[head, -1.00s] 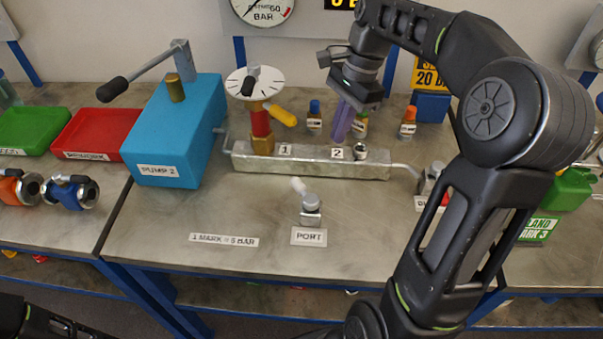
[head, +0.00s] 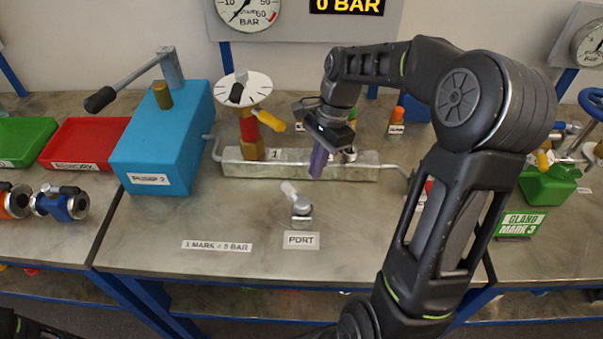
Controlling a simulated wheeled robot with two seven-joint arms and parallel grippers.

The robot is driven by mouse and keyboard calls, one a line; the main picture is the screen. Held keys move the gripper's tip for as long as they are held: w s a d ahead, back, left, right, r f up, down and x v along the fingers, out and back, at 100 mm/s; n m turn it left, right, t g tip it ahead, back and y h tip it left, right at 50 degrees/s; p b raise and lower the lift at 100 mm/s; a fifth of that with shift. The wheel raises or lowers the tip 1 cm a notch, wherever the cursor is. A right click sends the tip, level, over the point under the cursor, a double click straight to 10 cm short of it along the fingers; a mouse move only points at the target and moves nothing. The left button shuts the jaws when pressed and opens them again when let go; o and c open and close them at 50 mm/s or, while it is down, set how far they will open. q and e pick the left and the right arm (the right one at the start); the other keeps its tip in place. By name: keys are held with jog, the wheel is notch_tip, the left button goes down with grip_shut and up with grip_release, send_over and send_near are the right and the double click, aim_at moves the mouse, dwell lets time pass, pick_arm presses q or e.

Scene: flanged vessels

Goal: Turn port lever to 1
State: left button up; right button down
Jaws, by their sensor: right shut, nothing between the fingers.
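The port lever (head: 290,189) is a short pale handle on a small grey valve body (head: 302,207), behind the PORT label (head: 301,240). It points back and to the left, roughly toward the number 1 label (head: 275,154) on the metal block. My right gripper (head: 317,173) points down with its purple fingers shut and empty. It is in front of the block in the picture, behind and to the right of the lever, apart from it. It hides the number 2 label. My left gripper is out of view.
The blue pump box (head: 160,145) stands to the left. Small bottles stand behind the block. The bench around the PORT label is clear.

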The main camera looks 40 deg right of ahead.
aim_at(292, 193)
jog(key=a, duration=0.2)
jog(key=a+p, duration=0.1)
jog(key=a, duration=0.1)
jog(key=shift+f, duration=0.3)
jog(key=shift+a+f, duration=0.1)
jog(key=shift+a, duration=0.1)
jog(key=shift+w+a+n, duration=0.1)
jog(key=shift+a+n, duration=0.4)
jog(key=shift+d, duration=0.1)
